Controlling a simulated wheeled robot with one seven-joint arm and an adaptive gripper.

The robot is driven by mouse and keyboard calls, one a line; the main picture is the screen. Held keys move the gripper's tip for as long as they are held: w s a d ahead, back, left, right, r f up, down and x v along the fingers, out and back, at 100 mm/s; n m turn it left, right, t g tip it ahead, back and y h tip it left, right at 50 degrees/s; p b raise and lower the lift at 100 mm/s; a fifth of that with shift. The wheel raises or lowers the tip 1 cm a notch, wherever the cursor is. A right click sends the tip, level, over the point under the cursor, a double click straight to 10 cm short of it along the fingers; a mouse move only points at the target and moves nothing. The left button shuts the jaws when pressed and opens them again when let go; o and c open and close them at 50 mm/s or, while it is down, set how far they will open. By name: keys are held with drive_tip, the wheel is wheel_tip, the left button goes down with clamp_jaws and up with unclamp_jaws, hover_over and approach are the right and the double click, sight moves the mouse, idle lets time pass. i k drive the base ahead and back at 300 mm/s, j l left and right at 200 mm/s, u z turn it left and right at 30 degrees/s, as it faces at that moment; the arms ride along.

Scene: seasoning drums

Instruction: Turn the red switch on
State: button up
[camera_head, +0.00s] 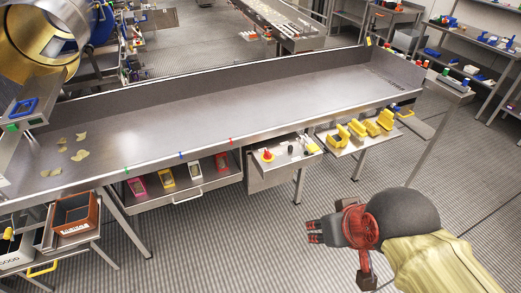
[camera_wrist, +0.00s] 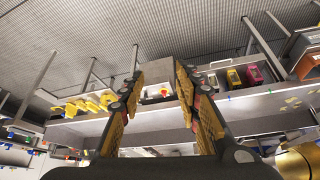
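A control box (camera_head: 283,160) with a light top is fixed at the front side of the long metal table. A round red knob on a yellow base (camera_head: 267,155) sits at the left of its top. Small dark and light controls stand to its right, too small to tell apart; which one is the red switch is unclear. In the wrist view, the box's red knob (camera_wrist: 164,91) shows between the fingers, upside down. My gripper (camera_head: 314,232) is apart from the box, in front of it and lower right in the head view. Its two fingers (camera_wrist: 158,72) are spread, with nothing between them.
The long metal table (camera_head: 240,97) has a raised rim. A side shelf with yellow holders (camera_head: 371,128) stands right of the box. A drawer with coloured packets (camera_head: 180,190) hangs left of it. The striped floor (camera_head: 250,240) around my gripper is clear.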

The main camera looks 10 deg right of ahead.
sight(267, 155)
drive_tip(key=i+j, duration=0.2)
drive_tip(key=i, duration=0.25)
drive_tip(key=i+j+z, duration=0.1)
drive_tip(key=i+j, duration=0.15)
drive_tip(key=i, duration=0.2)
drive_tip(key=i+j, duration=0.25)
drive_tip(key=i, duration=0.2)
drive_tip(key=i+j, duration=0.25)
drive_tip(key=i, duration=0.2)
drive_tip(key=l+z, duration=0.05)
